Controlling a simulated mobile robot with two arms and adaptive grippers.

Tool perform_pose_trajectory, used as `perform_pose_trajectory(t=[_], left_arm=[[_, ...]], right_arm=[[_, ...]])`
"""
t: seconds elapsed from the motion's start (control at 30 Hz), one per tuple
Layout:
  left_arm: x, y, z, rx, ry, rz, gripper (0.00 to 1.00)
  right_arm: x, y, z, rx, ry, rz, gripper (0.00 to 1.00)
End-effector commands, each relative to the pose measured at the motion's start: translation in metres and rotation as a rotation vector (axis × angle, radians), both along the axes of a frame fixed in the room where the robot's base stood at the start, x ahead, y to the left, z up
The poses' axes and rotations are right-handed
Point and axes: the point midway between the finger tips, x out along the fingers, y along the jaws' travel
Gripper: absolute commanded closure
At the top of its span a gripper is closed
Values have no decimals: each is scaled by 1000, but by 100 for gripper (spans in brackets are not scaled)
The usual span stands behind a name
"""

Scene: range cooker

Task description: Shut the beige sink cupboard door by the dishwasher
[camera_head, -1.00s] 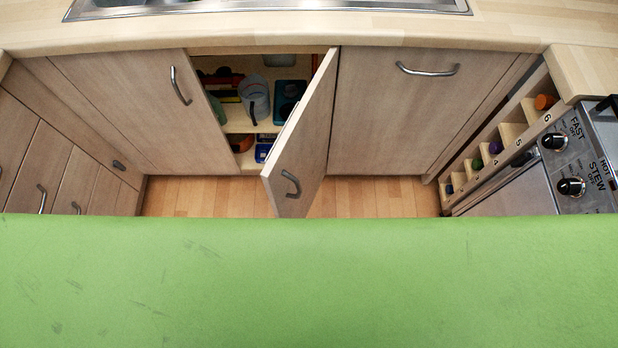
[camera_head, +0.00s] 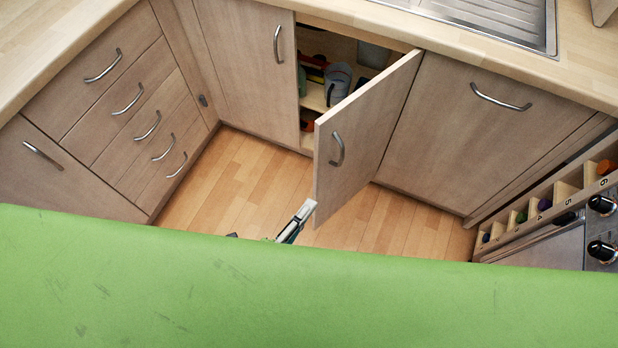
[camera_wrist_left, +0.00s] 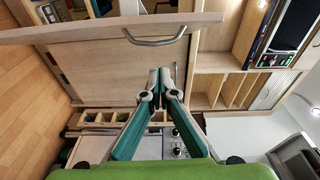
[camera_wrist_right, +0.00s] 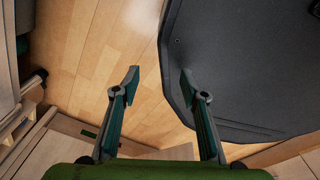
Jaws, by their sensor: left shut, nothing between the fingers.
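The beige sink cupboard door (camera_head: 365,130) stands open in the head view. It is hinged at its right side, and its bow handle (camera_head: 337,150) is near the free edge. Part of the cupboard inside shows at its left. My left gripper (camera_head: 310,206) is shut and empty, just in front of the door's lower free corner. In the left wrist view the door (camera_wrist_left: 60,32) shows nearly edge-on with its handle (camera_wrist_left: 155,40); my left fingertips (camera_wrist_left: 160,72) are on the handle side, apparently apart from it. My right gripper (camera_wrist_right: 160,76) is open and empty, seen only in its wrist view.
The dishwasher front (camera_head: 455,135) is right of the open door. A drawer unit (camera_head: 135,110) stands at the left. Bottles and boxes (camera_head: 338,82) fill the cupboard. The cooker (camera_head: 600,225) and spice rack (camera_head: 545,205) are at the right. The wooden floor (camera_head: 245,190) between is clear.

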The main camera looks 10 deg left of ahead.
Motion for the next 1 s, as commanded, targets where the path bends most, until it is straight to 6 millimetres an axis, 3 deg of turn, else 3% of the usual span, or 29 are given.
perform_pose_trajectory(t=[0.1, 0.27, 0.63, 0.8, 1.0], left_arm=[[4, -4, 13, 15, -41, -4, 100], [23, -13, 15, 14, -44, -3, 100], [92, -49, 14, 14, -40, -3, 100], [107, -28, 13, 18, -37, -4, 100], [115, -18, 12, 17, -36, -3, 100]], right_arm=[[1, 1, 1, 1, -2, 0, 60], [6, 9, 4, 10, -8, -3, 60], [10, 15, 12, 18, -14, -1, 60], [8, 10, 17, 12, -11, 0, 60], [5, 7, 18, 8, -7, 1, 60]])
